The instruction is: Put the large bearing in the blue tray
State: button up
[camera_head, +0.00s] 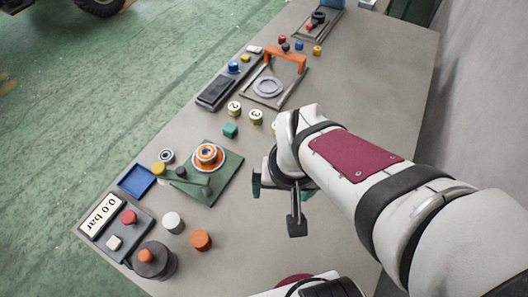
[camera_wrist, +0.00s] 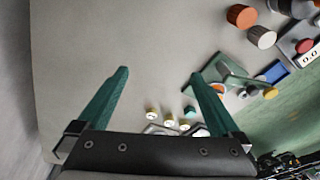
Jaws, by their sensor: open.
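In the head view, a silver bearing with an orange ring around it (camera_head: 208,153) sits on a green plate (camera_head: 226,165). A smaller silver ring-shaped bearing (camera_head: 167,156) lies on the table beside the blue tray (camera_head: 137,181). The blue tray looks empty. The tray also shows at the right of the wrist view (camera_wrist: 276,72). My gripper (camera_wrist: 159,73) is open, with nothing between its green fingers. In the head view it is right of the green plate, above the table and apart from both bearings. The right finger partly hides the green plate in the wrist view.
A lever crosses the green plate's front. A gauge box (camera_head: 102,214), dark knob (camera_head: 154,260), white cylinder (camera_head: 173,222) and orange cylinder (camera_head: 201,240) stand nearby. A teal block (camera_head: 230,130) and numbered cans (camera_head: 234,107) lie behind.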

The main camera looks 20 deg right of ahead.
jog(key=s+a+r+m+g+y, duration=0.1)
jog(key=s+a+r+g, duration=0.1)
jog(key=s, duration=0.6)
jog(key=shift+s+a+r+m+y, duration=0.15)
jog(key=shift+a+r+m+y, duration=0.25)
jog(key=shift+a+r, duration=0.5)
jog(key=shift+a+f, duration=0.1)
jog(key=shift+f, duration=0.05)
